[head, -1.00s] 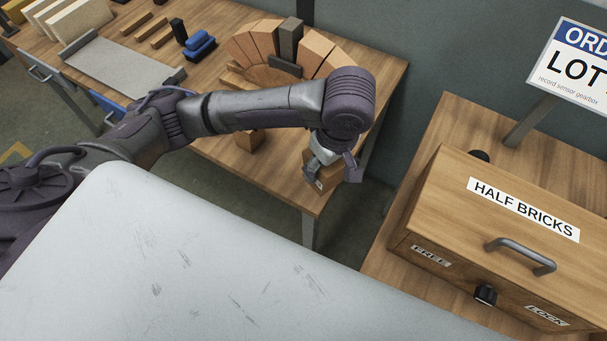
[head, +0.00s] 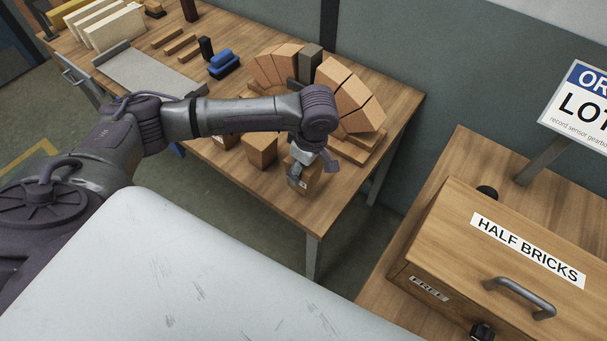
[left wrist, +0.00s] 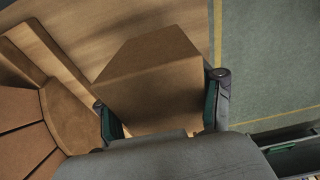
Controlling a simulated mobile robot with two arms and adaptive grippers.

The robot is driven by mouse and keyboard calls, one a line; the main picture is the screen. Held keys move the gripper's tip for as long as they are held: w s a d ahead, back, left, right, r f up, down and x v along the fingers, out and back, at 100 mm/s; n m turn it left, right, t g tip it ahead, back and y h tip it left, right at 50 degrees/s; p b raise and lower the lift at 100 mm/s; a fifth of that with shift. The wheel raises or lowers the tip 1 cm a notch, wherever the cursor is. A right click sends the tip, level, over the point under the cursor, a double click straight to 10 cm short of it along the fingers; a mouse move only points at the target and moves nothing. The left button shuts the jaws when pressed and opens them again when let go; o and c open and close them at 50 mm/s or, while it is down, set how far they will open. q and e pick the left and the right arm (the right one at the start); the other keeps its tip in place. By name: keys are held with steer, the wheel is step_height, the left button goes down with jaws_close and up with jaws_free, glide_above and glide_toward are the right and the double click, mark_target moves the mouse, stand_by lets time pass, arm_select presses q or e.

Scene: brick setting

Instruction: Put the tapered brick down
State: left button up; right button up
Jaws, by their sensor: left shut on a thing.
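My left gripper (head: 312,173) is shut on the tapered brick (head: 309,184), an orange-brown block, over the front right part of the wooden table. In the left wrist view the tapered brick (left wrist: 150,80) sits between the two fingers (left wrist: 163,110). I cannot tell whether its underside touches the table. The gripper and wrist hide part of the brick in the head view. My right gripper is not in view.
A brick arch (head: 360,103) stands just behind the gripper on the wooden table (head: 290,215). Another brick (head: 262,150) stands to its left. Bare tabletop lies in front, toward the table's corner. A HALF BRICKS box (head: 450,235) stands at the right.

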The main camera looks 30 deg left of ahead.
arm_select(q)
steer(key=shift+f+p, duration=0.3)
steer(key=shift+f, duration=1.7)
steer(key=o, duration=1.4)
steer(key=shift+f, duration=0.15)
steer(key=r, duration=0.4)
steer(key=d+r, duration=0.1)
steer(key=r, duration=0.7)
steer(key=shift+s+d+r+b, duration=0.1)
steer(key=shift+d+b, duration=0.2)
steer(key=shift+d, duration=0.1)
